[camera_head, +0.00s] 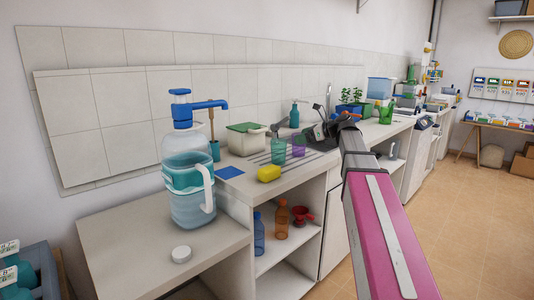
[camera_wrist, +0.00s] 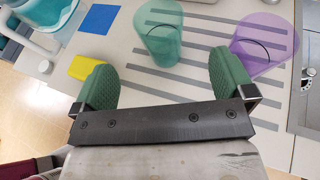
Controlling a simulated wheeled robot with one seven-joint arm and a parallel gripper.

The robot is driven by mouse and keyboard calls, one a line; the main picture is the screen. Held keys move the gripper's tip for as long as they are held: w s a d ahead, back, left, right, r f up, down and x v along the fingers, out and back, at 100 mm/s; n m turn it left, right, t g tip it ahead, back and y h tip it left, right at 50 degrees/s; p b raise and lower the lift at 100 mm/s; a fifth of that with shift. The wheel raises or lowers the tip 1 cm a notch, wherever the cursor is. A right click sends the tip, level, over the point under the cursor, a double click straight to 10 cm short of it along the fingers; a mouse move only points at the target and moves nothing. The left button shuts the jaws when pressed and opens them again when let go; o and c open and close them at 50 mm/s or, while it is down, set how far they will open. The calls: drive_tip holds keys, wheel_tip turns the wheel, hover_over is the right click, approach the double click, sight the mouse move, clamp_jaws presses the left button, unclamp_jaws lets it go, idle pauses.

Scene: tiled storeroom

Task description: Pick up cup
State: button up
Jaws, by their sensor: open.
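Two translucent cups stand on the striped drain area of the counter. The green cup (camera_head: 278,151) is on the left and the purple cup (camera_head: 299,146) is close to its right. In the wrist view the green cup (camera_wrist: 160,34) lies ahead of my gripper (camera_wrist: 160,68), roughly between the lines of its two green fingers. The purple cup (camera_wrist: 264,42) is beyond the right finger. My gripper is open with nothing between its fingers. In the head view, its dark body is beside the cups, and my arm hides part of the counter.
A yellow sponge (camera_head: 268,173) and a blue square (camera_head: 230,172) lie left of the cups. A large blue water jug with a pump (camera_head: 190,205) stands further left. A lidded container (camera_head: 247,138) is behind. Open shelves (camera_head: 285,250) below hold bottles.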

sight(279, 141)
drive_tip(key=shift+x, duration=5.7)
drive_tip(key=shift+r, duration=0.1)
drive_tip(key=c, duration=1.2)
